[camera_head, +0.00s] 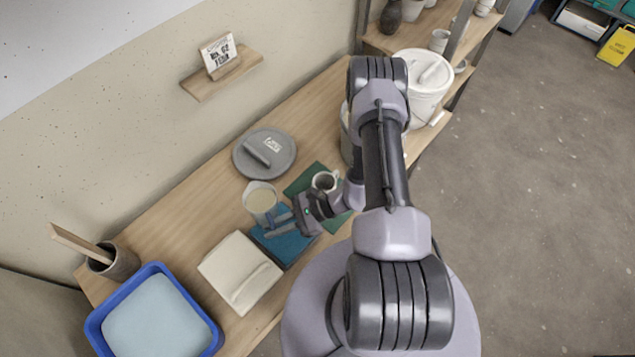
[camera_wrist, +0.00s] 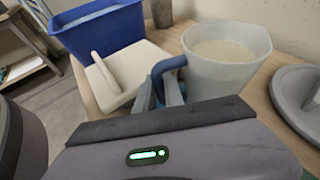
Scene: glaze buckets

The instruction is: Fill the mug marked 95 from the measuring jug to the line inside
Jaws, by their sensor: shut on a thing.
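The measuring jug (camera_head: 260,200) is pale grey and holds a cream-coloured liquid with a level surface. It is upright beside the blue mat; I cannot tell whether its base touches the table. My gripper (camera_head: 279,223) is shut on the jug's blue handle. In the wrist view the jug (camera_wrist: 228,72) stands beyond my gripper (camera_wrist: 172,92), whose fingers are at the handle. A small light mug (camera_head: 325,180) with a dark inside stands on the green mat, to the right of the jug. Its marking and inside line cannot be read. My wrist is close to it.
A grey lid (camera_head: 264,154) lies behind the jug. A white slab with a handle (camera_head: 240,272), a blue tub (camera_head: 152,312) and a pot with a wooden stick (camera_head: 115,262) are at the left. A white bucket (camera_head: 425,85) stands at the back right. A wall shelf (camera_head: 222,73) holds a card.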

